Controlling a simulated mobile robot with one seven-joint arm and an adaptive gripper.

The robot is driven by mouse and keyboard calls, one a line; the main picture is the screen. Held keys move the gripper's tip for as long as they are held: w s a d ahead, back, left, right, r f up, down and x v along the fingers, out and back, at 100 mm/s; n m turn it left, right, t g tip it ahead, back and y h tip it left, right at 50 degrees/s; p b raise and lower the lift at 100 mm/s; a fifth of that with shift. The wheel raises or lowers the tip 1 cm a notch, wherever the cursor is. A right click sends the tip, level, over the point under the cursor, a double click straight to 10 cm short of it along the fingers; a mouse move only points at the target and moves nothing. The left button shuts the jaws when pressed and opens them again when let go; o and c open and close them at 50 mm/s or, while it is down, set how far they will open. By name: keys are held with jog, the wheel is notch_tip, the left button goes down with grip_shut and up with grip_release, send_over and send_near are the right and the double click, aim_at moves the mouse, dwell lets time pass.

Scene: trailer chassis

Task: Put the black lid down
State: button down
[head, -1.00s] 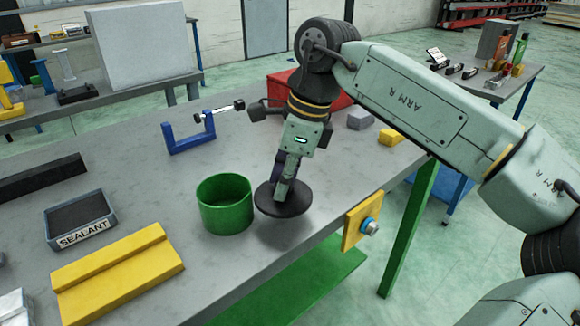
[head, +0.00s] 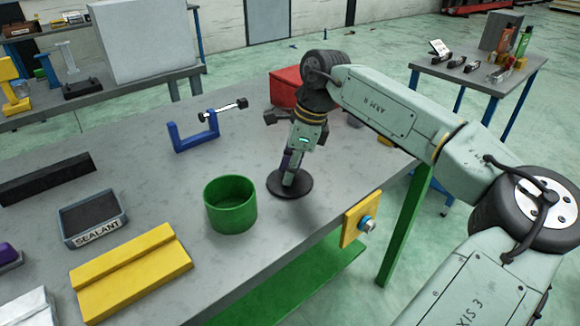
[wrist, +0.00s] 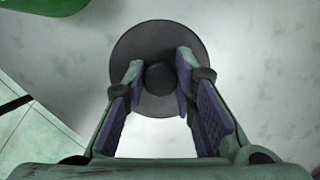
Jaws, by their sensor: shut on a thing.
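The black lid (head: 275,186) is a flat round disc with a knob (wrist: 160,77) in its middle. My gripper (head: 290,181) points down at it from above and is shut on the knob; in the wrist view the two fingers (wrist: 158,85) stand on either side of the knob. The lid is level, at or very close above the grey bench top (head: 245,265); I cannot tell whether it touches. The green open pot (head: 230,212) stands just left of the lid, with a small gap between them.
A yellow block with a blue knob (head: 361,221) is at the bench's front edge, right of the lid. A blue clamp frame (head: 193,140), a sealant tray (head: 93,220) and a yellow angled piece (head: 130,275) lie to the left. A red box (head: 284,88) is behind my arm.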

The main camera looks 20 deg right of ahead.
aim_at(304, 182)
jog(key=shift+f, duration=0.2)
jog(key=c, duration=1.3)
grip_release()
jog(key=b+v, duration=0.2)
jog(key=v, duration=1)
jog(key=shift+d+r, duration=0.1)
jog(key=shift+r, duration=0.15)
